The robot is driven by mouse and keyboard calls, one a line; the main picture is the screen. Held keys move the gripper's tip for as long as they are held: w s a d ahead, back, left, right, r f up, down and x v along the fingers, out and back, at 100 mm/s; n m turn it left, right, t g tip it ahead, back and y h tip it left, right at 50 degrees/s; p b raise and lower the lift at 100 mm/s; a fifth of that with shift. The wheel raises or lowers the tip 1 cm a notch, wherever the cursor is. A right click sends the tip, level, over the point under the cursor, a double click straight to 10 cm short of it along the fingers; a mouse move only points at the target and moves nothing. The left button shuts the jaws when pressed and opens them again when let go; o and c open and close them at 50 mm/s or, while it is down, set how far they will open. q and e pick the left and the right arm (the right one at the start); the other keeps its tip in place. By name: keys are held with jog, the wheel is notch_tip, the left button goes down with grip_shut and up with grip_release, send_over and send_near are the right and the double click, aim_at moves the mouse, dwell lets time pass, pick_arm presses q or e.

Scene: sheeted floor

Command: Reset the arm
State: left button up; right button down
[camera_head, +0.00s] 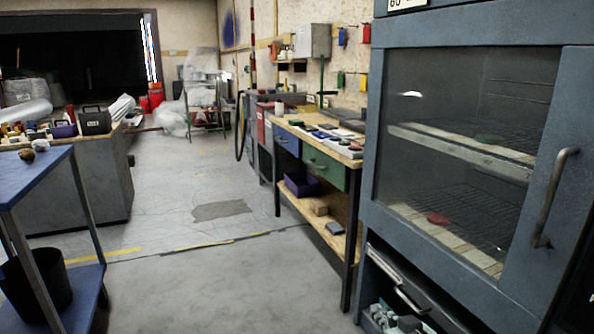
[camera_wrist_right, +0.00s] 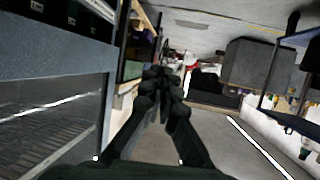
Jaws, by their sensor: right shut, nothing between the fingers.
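My right gripper (camera_wrist_right: 166,76) shows in the right wrist view, its black fingers together and empty. It points out over the floor, beside the blue-grey cabinet on the left of that view, and touches nothing that I can see. I cannot make out either gripper in the head view. My left gripper is not in view.
A blue-grey glass-fronted cabinet (camera_head: 375,180) stands close on the right, its door closed. A workbench (camera_head: 349,160) with drawers stands beyond it. A blue cart (camera_head: 45,185) with a black bin (camera_head: 38,285) is at the left. The floor (camera_head: 215,265) between is clear.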

jog(key=s+d+f+g+h, duration=0.1)
jog(key=s+d+f+g, duration=0.1)
jog(key=s+f, duration=0.5)
jog(key=s+d+f+g+h, duration=0.1)
jog(key=s+d+f+g, duration=0.2)
jog(key=s, duration=1)
jog(key=s+d+f+g+h, duration=0.2)
jog(key=s+f+g, duration=0.3)
jog(key=s+f, duration=0.6)
notch_tip(320, 180, down, 2)
jog(key=shift+d+f+m, duration=0.2)
jog(key=shift+d+m, duration=0.1)
jog(key=shift+d, duration=0.45)
jog(key=shift+s, duration=0.1)
